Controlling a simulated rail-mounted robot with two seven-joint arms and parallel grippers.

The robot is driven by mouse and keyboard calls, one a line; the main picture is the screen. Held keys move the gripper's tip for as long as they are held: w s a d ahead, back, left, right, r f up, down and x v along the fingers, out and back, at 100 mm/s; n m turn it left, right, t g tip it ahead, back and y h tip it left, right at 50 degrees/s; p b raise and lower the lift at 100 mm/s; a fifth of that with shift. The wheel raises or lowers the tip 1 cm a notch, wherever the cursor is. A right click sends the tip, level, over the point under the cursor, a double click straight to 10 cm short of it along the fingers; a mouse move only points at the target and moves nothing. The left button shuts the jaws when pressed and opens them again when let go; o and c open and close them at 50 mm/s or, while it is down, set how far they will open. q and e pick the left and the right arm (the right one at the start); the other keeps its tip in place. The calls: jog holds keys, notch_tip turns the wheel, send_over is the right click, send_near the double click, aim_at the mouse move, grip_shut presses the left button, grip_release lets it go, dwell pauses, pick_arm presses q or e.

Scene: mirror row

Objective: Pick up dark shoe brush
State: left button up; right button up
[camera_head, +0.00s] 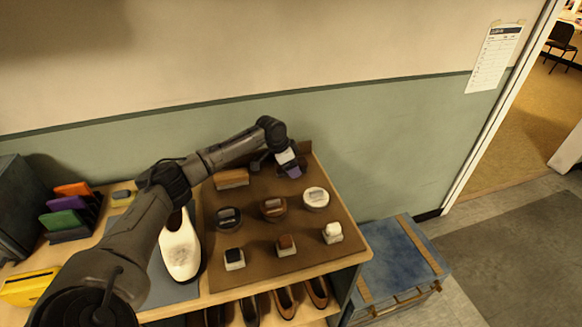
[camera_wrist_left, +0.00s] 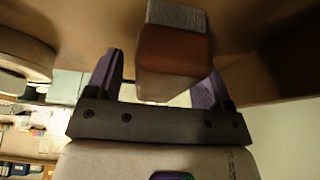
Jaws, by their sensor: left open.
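In the left wrist view, a brush-like block with a reddish-brown body and grey end (camera_wrist_left: 172,55) lies between the purple fingers of my open left gripper (camera_wrist_left: 160,72). Gaps show at both sides, and the fingers do not appear to press on it. I take it for the dark shoe brush. In the head view my left gripper (camera_head: 289,168) is at the back right of the brown mat (camera_head: 250,240) and mostly hides whatever is there. A lighter brown brush (camera_head: 232,180) lies on the mat to its left. My right gripper is not in view.
Round tins, including a white one (camera_head: 316,196), and small bottles, including a white-capped one (camera_head: 332,233), stand in rows on the mat in front of the gripper. A white shoe (camera_head: 180,252) stands left. The wall is close behind. A blue chest (camera_head: 405,262) is right.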

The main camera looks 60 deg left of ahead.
pick_arm(q)
jog(key=shift+f+p, duration=0.25)
jog(key=shift+p, duration=0.05)
dwell(0.4)
jog(key=shift+c, duration=0.2)
jog(key=c, duration=1.1)
jog(key=shift+r+b, duration=0.15)
jog(key=shift+b, duration=0.35)
notch_tip(320, 180, up, 4)
jog(key=shift+r, duration=0.15)
jog(key=w+d+r, duration=0.1)
jog(key=d+r, duration=0.1)
jog(key=d, duration=0.1)
jog(key=d+r, duration=0.2)
jog(key=d, duration=0.2)
jog(key=w+d+r, duration=0.1)
jog(key=d+r, duration=0.2)
jog(key=d, duration=0.1)
jog(key=shift+w+d+p, duration=0.2)
jog(key=shift+w+p, duration=0.1)
jog(key=shift+p, duration=0.1)
